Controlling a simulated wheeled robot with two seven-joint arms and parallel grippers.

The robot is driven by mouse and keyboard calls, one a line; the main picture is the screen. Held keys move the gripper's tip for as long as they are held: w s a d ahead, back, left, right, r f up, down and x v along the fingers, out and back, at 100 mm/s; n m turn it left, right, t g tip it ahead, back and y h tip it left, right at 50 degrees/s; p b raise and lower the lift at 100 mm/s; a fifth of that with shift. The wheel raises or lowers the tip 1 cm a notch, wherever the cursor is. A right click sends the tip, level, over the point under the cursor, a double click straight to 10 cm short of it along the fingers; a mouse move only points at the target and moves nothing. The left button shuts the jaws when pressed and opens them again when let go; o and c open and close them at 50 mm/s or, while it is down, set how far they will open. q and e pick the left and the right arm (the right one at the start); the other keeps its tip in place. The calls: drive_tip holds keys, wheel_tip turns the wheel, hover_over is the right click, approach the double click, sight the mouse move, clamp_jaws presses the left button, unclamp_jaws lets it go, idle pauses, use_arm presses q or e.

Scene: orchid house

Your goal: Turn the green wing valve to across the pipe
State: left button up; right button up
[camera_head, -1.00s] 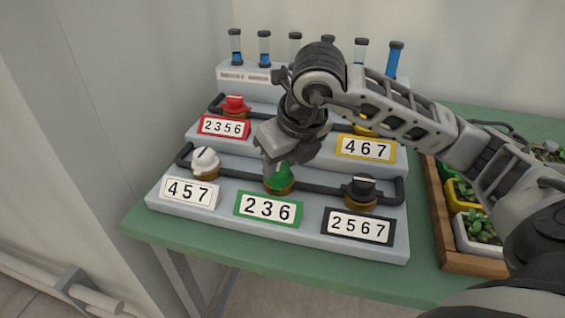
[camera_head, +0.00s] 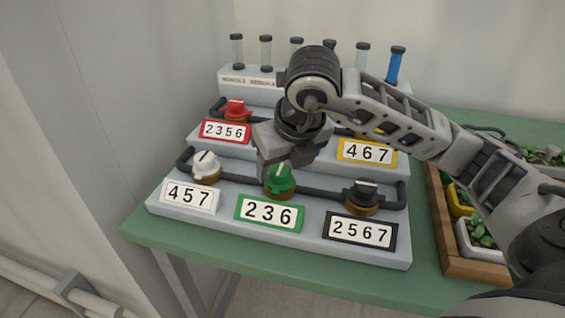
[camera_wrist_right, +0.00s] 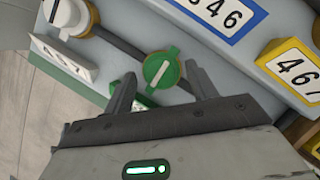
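The green wing valve (camera_head: 280,180) sits on the front pipe (camera_head: 240,179), above the green-framed 236 plate (camera_head: 269,212). It also shows in the right wrist view (camera_wrist_right: 161,70). The white stripe on its wing runs roughly across the pipe. My right gripper (camera_head: 277,160) is just above and behind the valve in the head view. In the wrist view its two fingers (camera_wrist_right: 160,75) are spread, one on each side of the valve, with gaps between them and the wing. My left gripper is not in view.
A white valve (camera_head: 206,167) and a black valve (camera_head: 362,195) flank the green one. Red (camera_head: 236,109) and yellow valves stand on the upper step; a blue-framed plate (camera_wrist_right: 225,14) is there too. Tubes stand behind. A wooden plant tray (camera_head: 440,225) is at the right.

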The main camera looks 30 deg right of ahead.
use_arm(q)
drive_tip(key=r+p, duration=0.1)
drive_tip(key=p, duration=0.3)
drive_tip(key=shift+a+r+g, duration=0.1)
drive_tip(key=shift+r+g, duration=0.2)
use_arm(e)
drive_tip(key=v, duration=1.6)
